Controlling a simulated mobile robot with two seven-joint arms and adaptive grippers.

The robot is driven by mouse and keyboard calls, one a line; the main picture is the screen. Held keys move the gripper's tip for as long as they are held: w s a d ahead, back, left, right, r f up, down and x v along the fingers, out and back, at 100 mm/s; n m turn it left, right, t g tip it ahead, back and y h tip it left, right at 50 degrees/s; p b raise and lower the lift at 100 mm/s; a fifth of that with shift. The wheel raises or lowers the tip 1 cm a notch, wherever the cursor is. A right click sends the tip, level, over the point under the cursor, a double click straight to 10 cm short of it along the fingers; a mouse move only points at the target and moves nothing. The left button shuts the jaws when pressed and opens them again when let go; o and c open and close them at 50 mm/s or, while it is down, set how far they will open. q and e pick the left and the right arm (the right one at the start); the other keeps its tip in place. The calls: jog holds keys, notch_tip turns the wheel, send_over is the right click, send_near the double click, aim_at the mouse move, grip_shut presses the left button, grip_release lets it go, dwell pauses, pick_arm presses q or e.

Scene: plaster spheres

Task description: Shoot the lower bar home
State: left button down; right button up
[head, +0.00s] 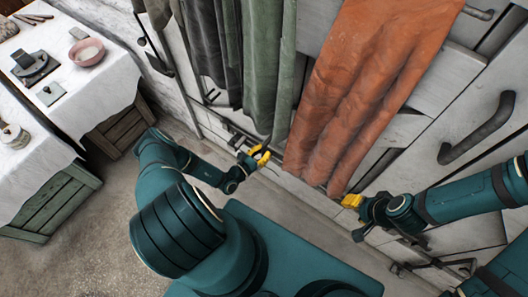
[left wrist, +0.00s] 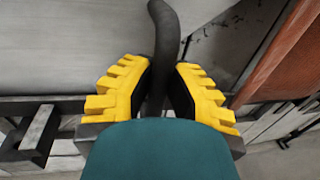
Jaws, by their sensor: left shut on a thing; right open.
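My left gripper (head: 258,156) is low by the pale plank doors. The left wrist view shows its yellow toothed fingers (left wrist: 163,95) shut on a dark curved handle (left wrist: 166,35) that rises between them. A dark horizontal bar (left wrist: 65,101) with a square bracket runs beside the gripper; it looks like the lower bar. My wrist hides where the handle meets it. In the head view dark metal bar work (head: 238,138) shows just left of the gripper. My right gripper (head: 352,201) is open near the foot of the orange cloth, apart from the bar work by my left gripper.
Orange cloth (head: 365,75) and green cloth (head: 265,65) hang over the doors close to my grippers. A large dark pull handle (head: 480,128) stands out at right. More bar work (head: 440,265) is at lower right. Draped tables with a pink bowl (head: 87,51) stand at left.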

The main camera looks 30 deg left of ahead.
pick_arm(q)
jog(key=shift+s+d+f, duration=0.1)
jog(key=shift+d, duration=0.35)
jog(key=c, duration=0.9)
grip_release()
jog(key=shift+a, duration=0.1)
jog(key=shift+s+a, duration=0.1)
jog(key=shift+s, duration=0.05)
jog(key=v, duration=1.1)
jog(key=shift+s, duration=0.3)
jog(key=shift+a, duration=0.1)
